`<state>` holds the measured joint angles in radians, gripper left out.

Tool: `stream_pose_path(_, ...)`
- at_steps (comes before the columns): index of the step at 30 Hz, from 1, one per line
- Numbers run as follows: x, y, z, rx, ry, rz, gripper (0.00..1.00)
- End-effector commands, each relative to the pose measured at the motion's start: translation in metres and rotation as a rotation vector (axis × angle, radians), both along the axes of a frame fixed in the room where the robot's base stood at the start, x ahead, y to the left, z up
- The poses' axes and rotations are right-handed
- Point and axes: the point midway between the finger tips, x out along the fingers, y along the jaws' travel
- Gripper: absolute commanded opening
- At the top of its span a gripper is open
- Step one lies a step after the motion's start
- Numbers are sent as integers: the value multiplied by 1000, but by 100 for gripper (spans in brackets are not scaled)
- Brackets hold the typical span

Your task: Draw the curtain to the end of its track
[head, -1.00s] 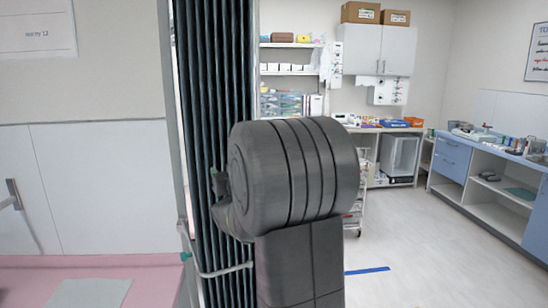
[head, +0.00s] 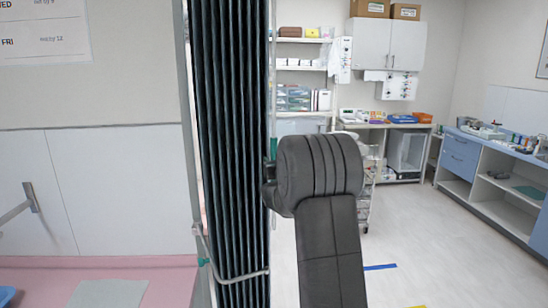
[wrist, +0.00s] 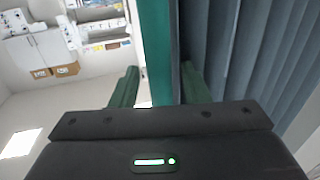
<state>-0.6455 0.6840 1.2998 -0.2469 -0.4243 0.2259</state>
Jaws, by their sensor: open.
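The dark pleated curtain (head: 228,120) hangs bunched in a narrow vertical stack left of centre in the head view. It also fills the upper right of the wrist view (wrist: 250,50). A green upright bar (wrist: 157,50) runs along the curtain's edge in the wrist view; a short green strip of it seems to show in the head view (head: 273,150). My gripper (wrist: 160,88) is open, with one green finger on each side of the bar. Whether either finger touches the bar I cannot tell. In the head view my arm hides the fingers.
A pale rail or tie (head: 240,276) crosses the curtain low down. A pink-topped surface (head: 165,280) is at lower left. A wire trolley (head: 365,200) stands behind my arm. Blue-fronted cabinets (head: 460,155) line the right.

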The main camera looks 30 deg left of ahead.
Motion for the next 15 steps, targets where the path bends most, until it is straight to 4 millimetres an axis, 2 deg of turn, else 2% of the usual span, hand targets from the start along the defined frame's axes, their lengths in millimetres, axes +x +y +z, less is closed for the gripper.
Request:
stream_pose_path(13, 7, 7, 0, 0, 0, 0, 42)
stream_pose_path(15, 7, 7, 0, 0, 0, 0, 30)
